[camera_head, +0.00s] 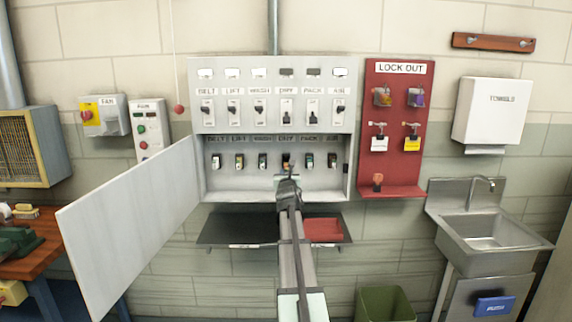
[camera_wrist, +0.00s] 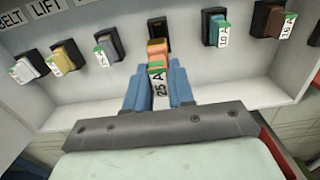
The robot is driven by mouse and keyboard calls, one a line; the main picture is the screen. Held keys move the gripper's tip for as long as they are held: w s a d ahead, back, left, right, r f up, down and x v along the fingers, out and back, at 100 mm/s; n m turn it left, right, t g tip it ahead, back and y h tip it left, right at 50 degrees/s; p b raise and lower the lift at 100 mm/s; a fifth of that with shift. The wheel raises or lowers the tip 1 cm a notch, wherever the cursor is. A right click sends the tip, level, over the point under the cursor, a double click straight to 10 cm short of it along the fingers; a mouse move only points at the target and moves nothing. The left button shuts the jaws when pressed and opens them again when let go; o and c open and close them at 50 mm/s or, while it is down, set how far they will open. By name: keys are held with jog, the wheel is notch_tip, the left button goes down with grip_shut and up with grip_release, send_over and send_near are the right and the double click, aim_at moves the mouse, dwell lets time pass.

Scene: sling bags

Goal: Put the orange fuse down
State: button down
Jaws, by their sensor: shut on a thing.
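The orange fuse (camera_wrist: 157,48) is between the blue fingers of my gripper (camera_wrist: 158,82) in the wrist view. It has a green end and a white tag reading 25 A. My gripper is shut on it, just in front of a dark, empty-looking fuse holder (camera_wrist: 158,28); I cannot tell whether they touch. In the head view my gripper (camera_head: 288,180) is at the lower edge of the open fuse cabinet (camera_head: 220,185), under the fourth position. It hides most of the fuse there.
Other tagged fuses sit in holders on both sides, including a grey one (camera_wrist: 107,45) and a teal one (camera_wrist: 219,30). The cabinet door (camera_head: 135,225) stands open at left. Below is a shelf with a black part (camera_head: 235,231) and a red part (camera_head: 323,230).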

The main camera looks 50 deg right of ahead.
jog(key=shift+a, duration=0.15)
jog(key=w+a+f+n+t+y, duration=0.1)
jog(key=a+f+n+t+y, duration=0.2)
jog(key=a+f, duration=0.85)
jog(key=w+a+f+n+y, duration=0.15)
jog(key=a+f+y, duration=0.3)
jog(key=a, duration=1.45)
jog(key=w+a+f+n+t+y, duration=0.1)
jog(key=a+f+n+t+y, duration=0.15)
jog(key=a+f, duration=0.95)
notch_tip(320, 180, up, 12)
jog(key=m+g+h, duration=0.2)
jog(key=h, duration=0.2)
send_over(236, 240)
jog(key=shift+a+f, duration=0.15)
jog(key=shift+f, duration=4.4)
jog(key=c, duration=1)
grip_release()
jog(key=shift+f, duration=0.15)
jog(key=shift+o, duration=0.2)
